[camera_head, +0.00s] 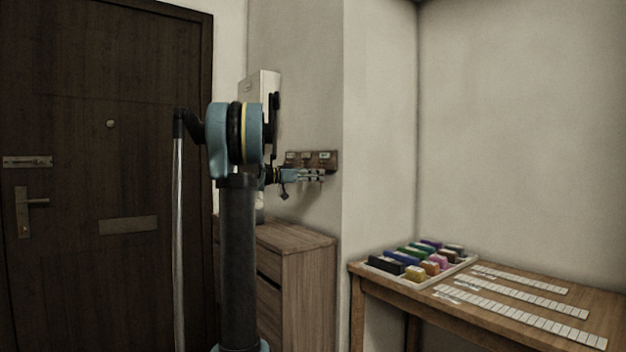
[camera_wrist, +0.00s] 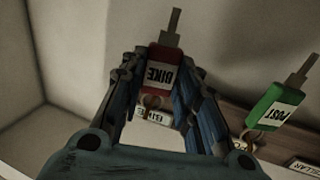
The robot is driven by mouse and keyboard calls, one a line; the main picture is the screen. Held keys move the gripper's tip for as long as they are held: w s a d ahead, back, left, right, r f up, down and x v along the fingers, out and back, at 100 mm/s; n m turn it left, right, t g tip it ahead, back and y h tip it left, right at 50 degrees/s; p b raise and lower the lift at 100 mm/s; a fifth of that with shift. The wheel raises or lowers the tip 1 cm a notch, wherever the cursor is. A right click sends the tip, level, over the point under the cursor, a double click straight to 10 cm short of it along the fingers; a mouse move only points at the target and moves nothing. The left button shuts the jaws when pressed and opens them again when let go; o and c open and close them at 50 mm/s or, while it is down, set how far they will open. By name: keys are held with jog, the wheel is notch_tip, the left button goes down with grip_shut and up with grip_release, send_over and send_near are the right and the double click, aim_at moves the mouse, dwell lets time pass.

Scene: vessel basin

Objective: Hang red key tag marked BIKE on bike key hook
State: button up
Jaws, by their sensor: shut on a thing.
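The red key tag (camera_wrist: 158,78), with an upside-down BIKE label, is between the fingers of my gripper (camera_wrist: 160,88). Its key points to the top of the wrist view. Its ring (camera_wrist: 152,101) is at the bottom, in front of a small label on the wooden key rack (camera_wrist: 239,104). That label looks like BIKE, so the bike hook is probably there. I cannot tell if the ring is around the hook or only in front of it. In the head view my gripper (camera_head: 308,175) is at the wall rack (camera_head: 331,160); the tag is too small to make out.
A green POST tag (camera_wrist: 277,107) with a key hangs from the rack beside my gripper, near a CELLAR label (camera_wrist: 305,168). Below the rack stands a wooden cabinet (camera_head: 305,275). A table (camera_head: 400,305) with a tray of coloured blocks is at right; a dark door (camera_head: 95,150) is at left.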

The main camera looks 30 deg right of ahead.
jog(key=o, duration=1.1)
jog(key=shift+c, duration=0.2)
jog(key=w+a, duration=0.2)
jog(key=a, duration=1)
jog(key=shift+w, duration=0.15)
jog(key=s+a+f+n+t+y, duration=0.1)
jog(key=s+a+f+n+y, duration=0.5)
jog(key=s+a+f, duration=0.5)
jog(key=s+a+f+n+t+y, duration=0.2)
jog(key=s+a+f+n+y, duration=0.4)
jog(key=s+a+f, duration=0.6)
jog(key=s+a+f+n+t+y, duration=0.2)
jog(key=s+a+f+n+y, duration=0.3)
jog(key=f, duration=1.5)
jog(key=s+a+n, duration=0.3)
jog(key=s+a, duration=0.3)
jog(key=a, duration=0.1)
jog(key=shift+s+a+f+y, duration=0.2)
jog(key=shift+a+f+y, duration=0.1)
jog(key=shift+f+y, duration=0.1)
